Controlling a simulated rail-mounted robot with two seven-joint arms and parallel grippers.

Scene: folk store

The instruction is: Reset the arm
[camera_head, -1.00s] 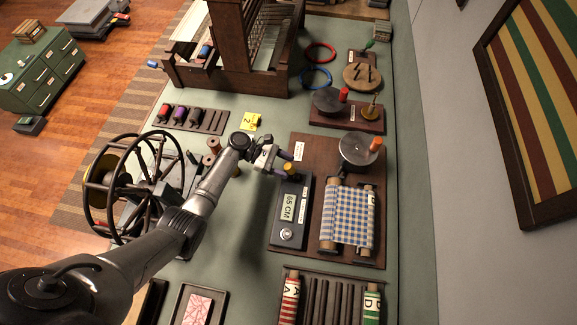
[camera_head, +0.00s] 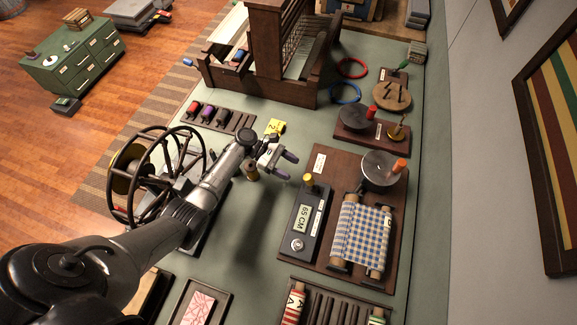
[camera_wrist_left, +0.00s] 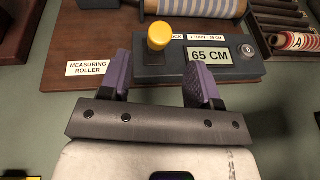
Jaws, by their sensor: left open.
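My left arm comes in from the lower left in the head view. Its gripper (camera_head: 284,165) hangs over the green table, left of the measuring device, with its purple fingers apart and nothing between them. The measuring device (camera_head: 299,224) is a dark box with a yellow knob (camera_head: 309,180) and a display reading 65 CM. In the left wrist view, the open fingers (camera_wrist_left: 160,84) point toward the device, and the yellow knob (camera_wrist_left: 160,36) stands beyond and between them. A "MEASURING ROLLER" label (camera_wrist_left: 93,68) lies to the left. My right gripper does not show.
Blue checked cloth (camera_head: 362,231) on a roller sits right of the device. A spoked wheel (camera_head: 155,172) stands close to my left arm. A spool rack (camera_head: 214,117), a yellow tag (camera_head: 275,127) and a wooden loom (camera_head: 265,65) lie further back.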

